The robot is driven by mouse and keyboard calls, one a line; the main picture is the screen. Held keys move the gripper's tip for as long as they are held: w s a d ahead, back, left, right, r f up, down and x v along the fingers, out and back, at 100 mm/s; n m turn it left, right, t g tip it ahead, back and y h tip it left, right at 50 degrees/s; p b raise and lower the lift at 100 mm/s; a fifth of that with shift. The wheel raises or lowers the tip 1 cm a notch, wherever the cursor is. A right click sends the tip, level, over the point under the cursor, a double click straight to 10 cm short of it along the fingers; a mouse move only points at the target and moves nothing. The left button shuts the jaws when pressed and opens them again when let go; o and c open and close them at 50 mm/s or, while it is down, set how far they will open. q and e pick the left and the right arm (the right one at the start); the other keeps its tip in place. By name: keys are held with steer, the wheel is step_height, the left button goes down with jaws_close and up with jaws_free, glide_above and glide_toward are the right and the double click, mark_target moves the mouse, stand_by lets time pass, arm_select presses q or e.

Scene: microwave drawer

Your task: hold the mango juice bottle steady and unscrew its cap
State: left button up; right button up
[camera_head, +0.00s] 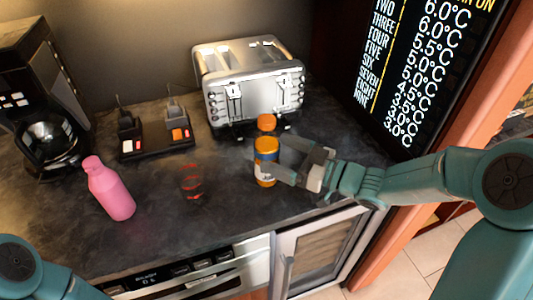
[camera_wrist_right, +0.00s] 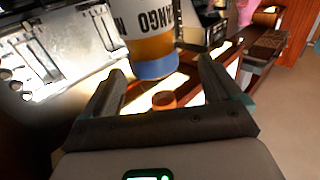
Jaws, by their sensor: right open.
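The mango juice bottle (camera_head: 266,148) stands upright on the dark counter, with orange contents and a bluish top. Its orange cap (camera_head: 267,122) shows above it. In the right wrist view the bottle (camera_wrist_right: 150,38) appears upside down, and a gap shows between its blue rim and the orange cap (camera_wrist_right: 163,100); I cannot tell whether a clear neck joins them. My right gripper (camera_head: 274,156) is open at the bottle's right side, its fingers reaching towards the bottle, one partly in front of its lower part. I cannot tell whether they touch it. My left gripper is out of view.
A silver toaster (camera_head: 250,85) stands behind the bottle. A red glass (camera_head: 192,185) and a pink bottle (camera_head: 109,190) stand to the left. The counter's front edge is close.

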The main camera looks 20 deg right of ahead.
mark_target(260, 143)
steer(key=x, duration=0.3)
steer(key=p+x, duration=0.1)
steer(key=x, duration=0.2)
steer(key=shift+w+d+f, duration=0.1)
steer(key=shift+w, duration=0.25)
steer(key=c, duration=1.3)
